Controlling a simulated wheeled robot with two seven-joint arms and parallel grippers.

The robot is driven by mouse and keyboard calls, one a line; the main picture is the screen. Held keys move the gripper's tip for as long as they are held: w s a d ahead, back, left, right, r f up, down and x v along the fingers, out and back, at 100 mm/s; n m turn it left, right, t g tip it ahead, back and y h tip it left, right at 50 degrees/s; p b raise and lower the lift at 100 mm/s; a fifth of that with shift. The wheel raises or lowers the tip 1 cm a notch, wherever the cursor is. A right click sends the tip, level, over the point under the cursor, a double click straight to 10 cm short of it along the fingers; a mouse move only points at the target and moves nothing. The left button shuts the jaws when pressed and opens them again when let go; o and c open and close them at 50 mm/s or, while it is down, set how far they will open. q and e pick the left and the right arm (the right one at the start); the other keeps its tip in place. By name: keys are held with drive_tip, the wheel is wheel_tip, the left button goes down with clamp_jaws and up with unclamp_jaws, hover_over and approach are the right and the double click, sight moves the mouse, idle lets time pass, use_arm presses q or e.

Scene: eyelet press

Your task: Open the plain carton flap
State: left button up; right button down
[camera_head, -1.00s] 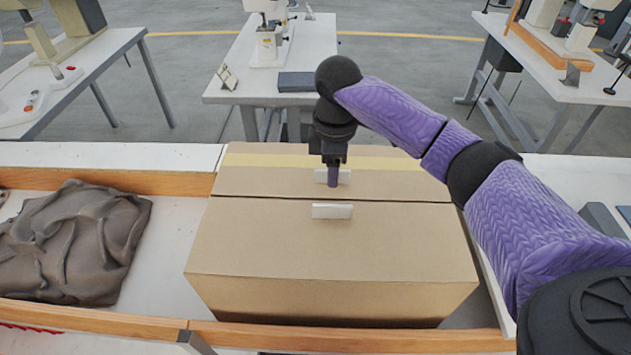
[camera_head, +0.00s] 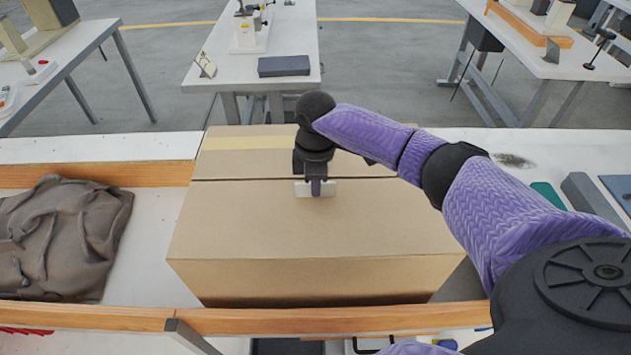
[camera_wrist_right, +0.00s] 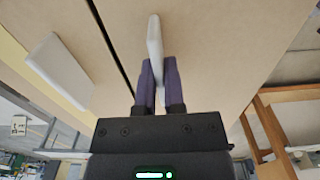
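A closed brown carton (camera_head: 300,281) stands in front of me. Its near flap (camera_head: 320,225) is plain; its far flap (camera_head: 235,165) has a yellow stripe. Both flaps lie flat, with a thin dark seam between them. A white tab (camera_head: 328,189) stands on the plain flap near the seam; it also shows in the right wrist view (camera_wrist_right: 154,40). My right gripper (camera_head: 316,190) points down at this tab, its purple fingers (camera_wrist_right: 158,70) close on both sides of it. The other white tab (camera_wrist_right: 60,72) is apart from the fingers. My left gripper is out of view.
A grey-brown crumpled bag (camera_head: 65,235) lies left of the carton. A wooden rail (camera_head: 250,320) runs along the front. Grey and green items lie at the right, beyond my right arm. Other work tables stand behind, across open floor.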

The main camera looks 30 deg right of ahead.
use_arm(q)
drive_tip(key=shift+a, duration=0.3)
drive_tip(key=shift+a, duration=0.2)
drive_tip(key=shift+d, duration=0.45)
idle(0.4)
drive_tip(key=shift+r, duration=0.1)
